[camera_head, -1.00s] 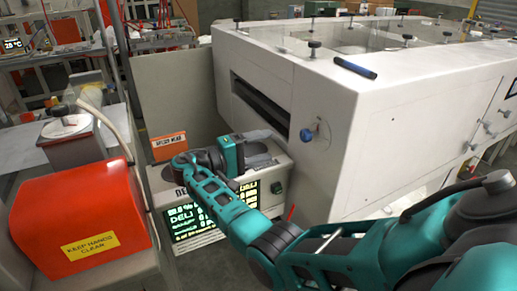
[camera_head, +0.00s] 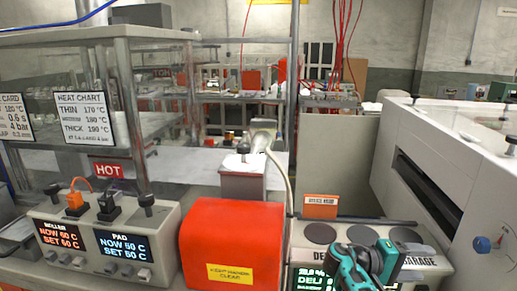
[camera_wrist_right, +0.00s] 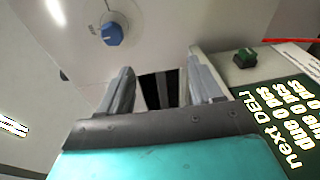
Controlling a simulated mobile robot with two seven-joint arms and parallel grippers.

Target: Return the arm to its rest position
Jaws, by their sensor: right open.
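My right arm, teal and dark grey, comes in at the bottom right of the head view. Its gripper (camera_head: 398,248) is over the top of the control box (camera_head: 425,266) marked DELI and GARAGE. In the right wrist view the two grey fingers (camera_wrist_right: 160,88) stand apart with nothing between them. Beyond them are a white machine wall with a blue knob (camera_wrist_right: 112,34) and a dark slot. The control box with its green button (camera_wrist_right: 244,57) and lit screen is at the right there. My left gripper is in neither view.
The white machine (camera_head: 405,160) with a slot stands at the right. An orange-red housing (camera_head: 235,240) labelled KEEP HANDS CLEAR is left of my arm. A small orange box (camera_head: 320,206) stands behind the control box. A heater controller (camera_head: 110,240) with two displays is at the left.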

